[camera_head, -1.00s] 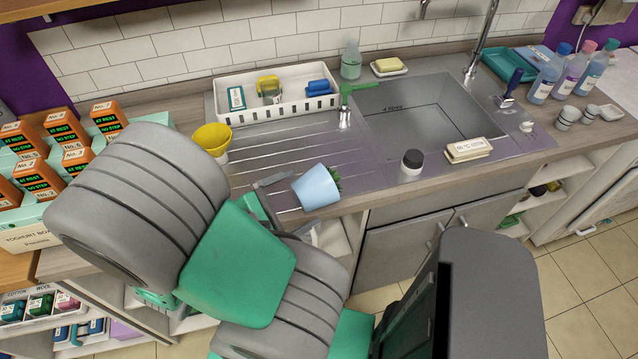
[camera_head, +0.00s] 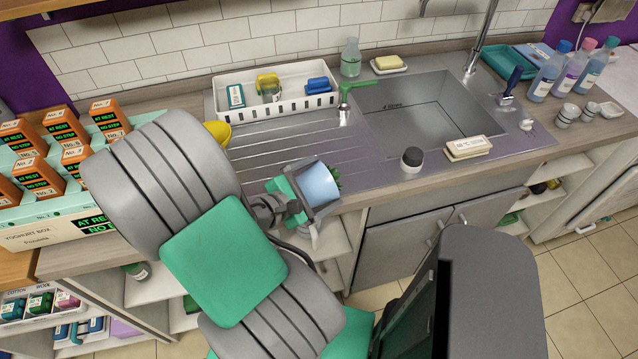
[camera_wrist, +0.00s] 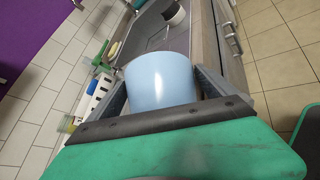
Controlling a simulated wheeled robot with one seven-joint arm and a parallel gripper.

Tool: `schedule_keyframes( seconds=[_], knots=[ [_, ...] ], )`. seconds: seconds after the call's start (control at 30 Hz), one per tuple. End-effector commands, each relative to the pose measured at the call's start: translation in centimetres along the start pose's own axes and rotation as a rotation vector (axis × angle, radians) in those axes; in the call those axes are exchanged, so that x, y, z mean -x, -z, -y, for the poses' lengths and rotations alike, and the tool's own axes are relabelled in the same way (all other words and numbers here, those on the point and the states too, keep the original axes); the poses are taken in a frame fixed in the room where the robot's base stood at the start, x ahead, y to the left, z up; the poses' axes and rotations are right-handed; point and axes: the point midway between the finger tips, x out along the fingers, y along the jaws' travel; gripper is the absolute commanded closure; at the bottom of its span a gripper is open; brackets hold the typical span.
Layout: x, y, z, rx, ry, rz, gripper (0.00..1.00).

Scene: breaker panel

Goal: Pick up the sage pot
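The sage pot is a light blue pot (camera_head: 319,185) with green leaves showing at its right side. It lies tilted near the front edge of the draining board, left of the sink. My gripper (camera_head: 307,192) is at the pot, with one finger on its far side and one on its near side. In the wrist view the pot (camera_wrist: 160,80) fills most of the space between the fingers of my gripper (camera_wrist: 163,88). Whether both fingers press on it is unclear. The leaves are hidden in the wrist view.
A yellow cup (camera_head: 218,132) stands partly behind my arm. A white tray (camera_head: 290,108) sits at the back of the draining board. A dark-topped jar (camera_head: 411,160) and a labelled block (camera_head: 468,148) stand at the sink's front. The counter's front edge is close to the pot.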

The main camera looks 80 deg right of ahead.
Motion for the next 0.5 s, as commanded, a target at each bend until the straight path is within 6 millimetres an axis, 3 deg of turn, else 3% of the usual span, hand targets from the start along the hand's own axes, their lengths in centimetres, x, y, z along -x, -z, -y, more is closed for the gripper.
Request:
schedule_keyframes(
  seconds=[0.5],
  knots=[
    [0.03, 0.02, 0.01, 0.0, 0.0, -0.001, 0.48]
  ],
)
